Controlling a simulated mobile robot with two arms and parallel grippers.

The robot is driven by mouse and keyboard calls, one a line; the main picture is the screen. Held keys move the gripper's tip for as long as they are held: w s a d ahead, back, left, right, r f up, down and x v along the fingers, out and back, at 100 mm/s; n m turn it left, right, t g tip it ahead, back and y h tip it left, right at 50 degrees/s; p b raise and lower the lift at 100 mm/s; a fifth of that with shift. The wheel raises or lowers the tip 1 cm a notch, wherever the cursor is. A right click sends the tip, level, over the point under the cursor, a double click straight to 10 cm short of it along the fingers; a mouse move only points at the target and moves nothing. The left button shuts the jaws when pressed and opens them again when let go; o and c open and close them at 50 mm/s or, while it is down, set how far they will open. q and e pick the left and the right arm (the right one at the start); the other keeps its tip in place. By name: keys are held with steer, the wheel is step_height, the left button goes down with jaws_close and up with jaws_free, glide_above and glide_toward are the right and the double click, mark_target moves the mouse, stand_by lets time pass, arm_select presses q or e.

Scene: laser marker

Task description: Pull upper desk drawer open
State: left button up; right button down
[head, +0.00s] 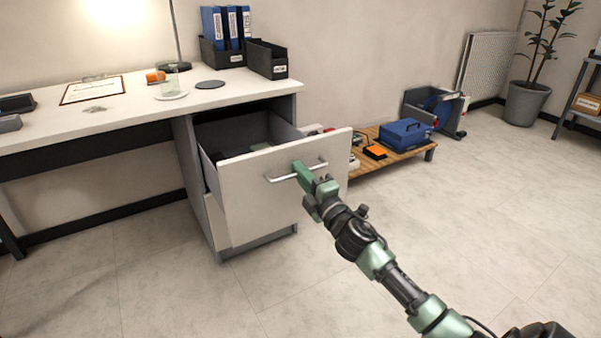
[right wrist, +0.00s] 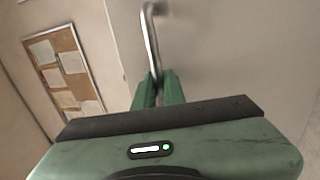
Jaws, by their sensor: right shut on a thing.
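The upper desk drawer (head: 250,205) stands well out from the white desk (head: 130,110), and its dark inside shows with a few items in it. Its metal bar handle (head: 281,179) runs across the white front. My right gripper (head: 303,174) is shut on this handle, near its middle. In the right wrist view the green fingers of my right gripper (right wrist: 157,90) close around the handle (right wrist: 151,45), with the drawer front (right wrist: 220,50) behind. My left gripper is not in view.
A lower drawer front (head: 217,222) sits below, flush or nearly so. A low wooden platform (head: 400,160) with a blue toolbox (head: 404,135) stands right of the desk. A clipboard (head: 95,90) and a glass (head: 168,88) are on the desktop. The floor in front is clear.

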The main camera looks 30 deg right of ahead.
steer(key=c, duration=1.8)
jaws_free()
steer(key=s, duration=0.2)
steer(key=s+f+p, duration=0.1)
steer(key=s, duration=0.4)
steer(key=shift+s+a+f, duration=0.3)
